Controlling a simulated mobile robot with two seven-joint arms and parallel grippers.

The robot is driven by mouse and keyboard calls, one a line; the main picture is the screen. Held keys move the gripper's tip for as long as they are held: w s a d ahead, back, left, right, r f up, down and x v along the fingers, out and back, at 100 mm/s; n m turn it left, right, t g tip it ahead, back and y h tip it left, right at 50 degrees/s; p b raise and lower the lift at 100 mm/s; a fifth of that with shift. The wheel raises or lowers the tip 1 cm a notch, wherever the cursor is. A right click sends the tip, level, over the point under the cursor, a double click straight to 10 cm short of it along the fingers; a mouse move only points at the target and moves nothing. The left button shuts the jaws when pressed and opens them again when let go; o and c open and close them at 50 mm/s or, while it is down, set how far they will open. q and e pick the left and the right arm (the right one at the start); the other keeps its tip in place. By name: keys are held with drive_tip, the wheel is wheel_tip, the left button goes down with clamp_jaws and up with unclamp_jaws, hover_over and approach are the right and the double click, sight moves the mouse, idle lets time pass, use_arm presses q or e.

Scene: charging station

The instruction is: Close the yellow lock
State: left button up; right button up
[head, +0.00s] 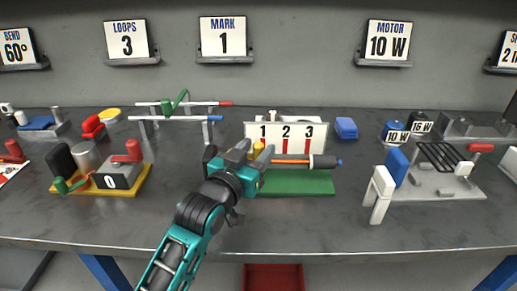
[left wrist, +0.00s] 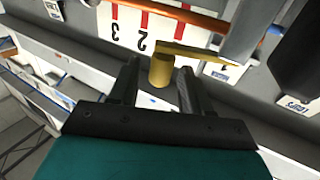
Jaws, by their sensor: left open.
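The yellow lock (head: 259,148) is a small upright piece in front of the white 1-2-3 panel (head: 285,129), above the green base (head: 298,184). In the left wrist view the yellow lock (left wrist: 162,70) shows as a short cylinder with a flat bar reaching to the right. My left gripper (head: 253,152) is open, with its fingers on either side of the lock's cylinder. In the left wrist view gaps seem to show beside the cylinder; contact is not clear. My right gripper is not in view.
A white and blue stand (head: 383,187) is further right. A yellow-based fixture (head: 136,187) stands left. The front strip of the table is clear.

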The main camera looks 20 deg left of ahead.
use_arm(q)
drive_tip(key=shift+w+d, duration=0.15)
drive_tip(key=shift+w, duration=0.6)
clamp_jaws()
